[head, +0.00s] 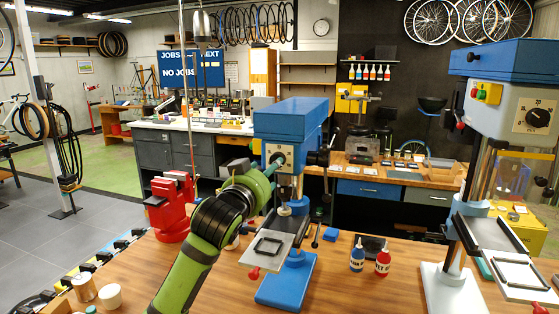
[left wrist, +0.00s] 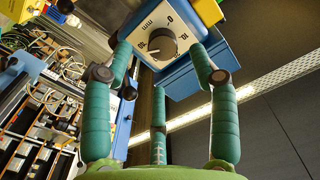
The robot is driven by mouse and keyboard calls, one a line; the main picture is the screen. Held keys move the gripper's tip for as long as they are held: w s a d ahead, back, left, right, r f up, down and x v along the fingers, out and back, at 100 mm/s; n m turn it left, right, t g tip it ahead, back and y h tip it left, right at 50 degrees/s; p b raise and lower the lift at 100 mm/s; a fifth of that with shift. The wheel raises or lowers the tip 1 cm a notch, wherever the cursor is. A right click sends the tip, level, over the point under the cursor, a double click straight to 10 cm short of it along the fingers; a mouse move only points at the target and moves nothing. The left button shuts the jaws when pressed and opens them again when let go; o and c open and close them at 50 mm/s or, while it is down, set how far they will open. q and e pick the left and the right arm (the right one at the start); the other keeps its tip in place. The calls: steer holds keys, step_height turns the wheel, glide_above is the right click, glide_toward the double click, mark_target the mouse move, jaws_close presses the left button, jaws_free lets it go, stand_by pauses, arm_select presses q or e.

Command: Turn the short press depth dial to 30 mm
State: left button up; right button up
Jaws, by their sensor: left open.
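The short press (head: 290,118) is the blue drill press in the middle of the head view. Its depth dial (left wrist: 162,43) shows in the left wrist view as a dark round knob on a white plate marked in mm, with 0 and 10 legible; I cannot read its pointer setting surely. My left gripper (head: 278,160) is at the front of the short press, its teal fingers open. In the left wrist view the fingers (left wrist: 160,52) stand on either side of the dial; I cannot tell whether they touch it. My right gripper is not in view.
A taller blue press (head: 512,62) with its own dial (head: 538,118) stands at the right. A red vise (head: 172,205) is left of my arm. Blue and red bottles (head: 357,256) (head: 383,262) stand on the wooden bench. The bench front between the presses is mostly clear.

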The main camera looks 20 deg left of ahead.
arm_select(q)
steer(key=w+p, duration=0.3)
steer(key=w, duration=0.2)
steer(key=shift+w+d+r, duration=0.1)
steer(key=shift+w+d, duration=0.05)
steer(key=shift+w, duration=0.2)
steer(key=shift+s, duration=0.1)
steer(key=c, duration=1.1)
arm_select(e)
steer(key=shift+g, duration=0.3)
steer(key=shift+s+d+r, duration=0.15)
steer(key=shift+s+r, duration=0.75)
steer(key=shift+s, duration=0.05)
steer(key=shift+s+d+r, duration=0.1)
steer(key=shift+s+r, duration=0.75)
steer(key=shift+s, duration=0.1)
